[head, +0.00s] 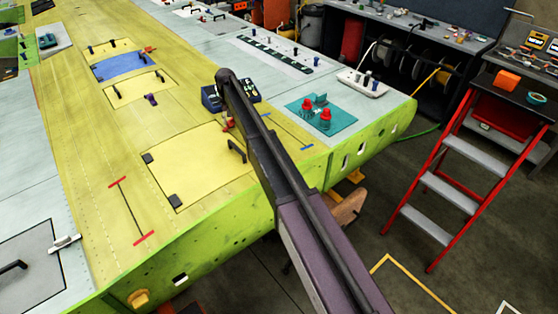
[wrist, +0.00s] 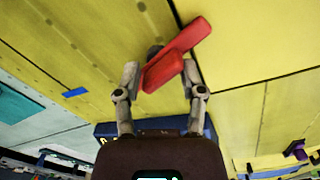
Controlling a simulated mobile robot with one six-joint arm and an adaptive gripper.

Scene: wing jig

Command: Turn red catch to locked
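The red catch (wrist: 178,57) shows in the wrist view as a slanted bar, its upper end to the right, on a dark round pivot at the edge of a yellow panel. My gripper (wrist: 160,72) has its two grey fingers apart, one on each side of the catch's near end. The right finger is close to the catch and a small gap shows at the left finger; I cannot tell whether either touches. In the head view my arm covers most of this spot, and only a small reddish bit shows beside it.
A yellow hatch panel (head: 190,165) with a black handle (head: 237,151) lies beside my arm. A dark blue box (head: 211,99) stands just behind it. A teal mat (head: 340,121) with red-topped items is to the right. A red stepladder (head: 450,190) stands on the floor.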

